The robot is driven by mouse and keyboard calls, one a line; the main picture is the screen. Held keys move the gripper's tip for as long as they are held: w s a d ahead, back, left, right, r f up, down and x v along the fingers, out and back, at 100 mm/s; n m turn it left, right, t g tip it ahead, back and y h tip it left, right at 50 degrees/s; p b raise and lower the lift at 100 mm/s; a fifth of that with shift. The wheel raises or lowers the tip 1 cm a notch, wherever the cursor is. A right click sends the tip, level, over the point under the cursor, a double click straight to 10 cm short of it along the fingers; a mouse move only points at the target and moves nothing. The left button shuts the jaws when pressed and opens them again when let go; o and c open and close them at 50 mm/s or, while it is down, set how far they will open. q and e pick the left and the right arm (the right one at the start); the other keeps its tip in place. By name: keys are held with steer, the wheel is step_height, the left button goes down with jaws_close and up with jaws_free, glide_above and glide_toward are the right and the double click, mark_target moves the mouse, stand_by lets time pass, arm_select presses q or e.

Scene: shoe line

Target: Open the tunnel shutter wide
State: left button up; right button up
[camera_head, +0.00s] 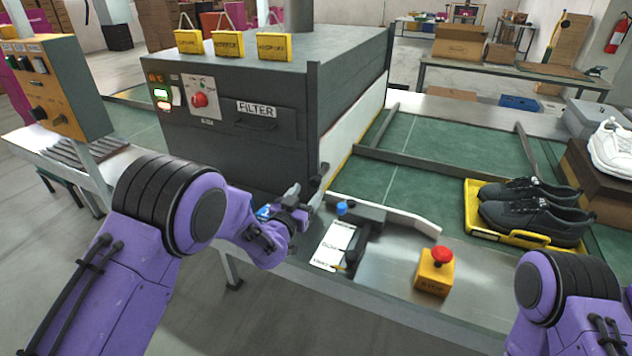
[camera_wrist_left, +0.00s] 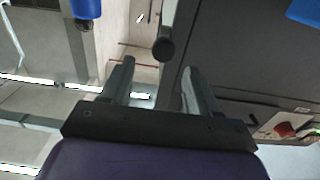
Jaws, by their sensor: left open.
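The tunnel (camera_head: 250,110) is a dark grey box over the line. The tunnel shutter (camera_head: 355,130) looks like the white panel with a yellow lower edge on its right side; it hangs down close to the green belt. My left gripper (camera_head: 315,190) is open at the tunnel's near right corner, by the panel's near end. In the left wrist view, a dark round-ended bar (camera_wrist_left: 163,48), possibly the shutter's handle, lies just beyond and between the open fingertips (camera_wrist_left: 158,70). I cannot tell whether they touch. My right arm shows at lower right, its gripper out of frame.
A blue-topped knob (camera_head: 342,207), a black lever (camera_head: 352,258) and a red stop button (camera_head: 442,255) stand on the near metal ledge. Black shoes (camera_head: 530,210) sit in a yellow tray (camera_head: 477,228) on the green belt (camera_head: 400,170). Yellow tags (camera_head: 228,44) stand on the tunnel.

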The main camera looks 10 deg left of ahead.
mark_target(314, 183)
arm_select(q)
steer(key=x, duration=0.6)
steer(key=shift+w+a+f+p, duration=0.1)
steer(key=shift+w+a+p, duration=0.05)
steer(key=shift+w+p, duration=0.15)
steer(key=shift+w, duration=0.25)
arm_select(e)
steer(key=shift+r, duration=0.5)
